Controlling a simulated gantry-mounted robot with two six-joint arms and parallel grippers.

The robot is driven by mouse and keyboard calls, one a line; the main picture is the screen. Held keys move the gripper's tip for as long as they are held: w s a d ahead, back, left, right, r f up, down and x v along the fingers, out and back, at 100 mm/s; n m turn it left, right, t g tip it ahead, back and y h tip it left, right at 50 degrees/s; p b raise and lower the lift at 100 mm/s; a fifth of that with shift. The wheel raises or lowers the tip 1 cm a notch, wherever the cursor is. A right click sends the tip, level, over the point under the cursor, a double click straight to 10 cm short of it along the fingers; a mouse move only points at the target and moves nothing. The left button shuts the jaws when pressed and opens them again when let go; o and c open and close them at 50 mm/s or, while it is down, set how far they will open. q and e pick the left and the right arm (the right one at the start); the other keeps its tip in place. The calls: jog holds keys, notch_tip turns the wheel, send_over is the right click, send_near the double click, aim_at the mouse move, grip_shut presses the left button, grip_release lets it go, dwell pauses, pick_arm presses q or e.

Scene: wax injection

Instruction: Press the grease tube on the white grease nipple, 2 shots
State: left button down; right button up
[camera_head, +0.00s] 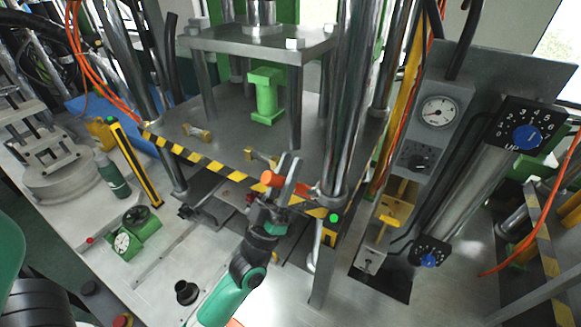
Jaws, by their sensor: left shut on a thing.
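My left gripper (289,172) is in front of the striped front edge of the press plate. It is shut on an orange tube-like piece (271,179), which I take to be the grease tube. Its orange end sticks out to the left of the fingers, and a thin part shows on the right, close to the front column. The fingers hide its middle. I cannot make out a white grease nipple with certainty. My right gripper is not in view.
The press plate (208,149) has thick steel columns (345,130) and a green block (266,95). A dark green bottle (112,176), a yellow-black bar (136,165) and a green dial gauge (133,233) are at left. A control panel with a gauge (438,111) stands at right.

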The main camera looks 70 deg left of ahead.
aim_at(263, 175)
pick_arm(q)
jog(key=shift+s+r, duration=0.3)
jog(key=shift+s, duration=0.05)
jog(key=shift+r, duration=0.1)
jog(key=shift+s+r+p, duration=0.7)
jog(key=shift+s+r, duration=0.1)
jog(key=shift+s, duration=0.1)
jog(key=shift+s+d+r+p, duration=0.15)
jog(key=shift+s+r+p, duration=0.25)
jog(key=shift+s+r, duration=0.85)
jog(key=shift+s+f, duration=0.1)
jog(key=shift+f, duration=0.05)
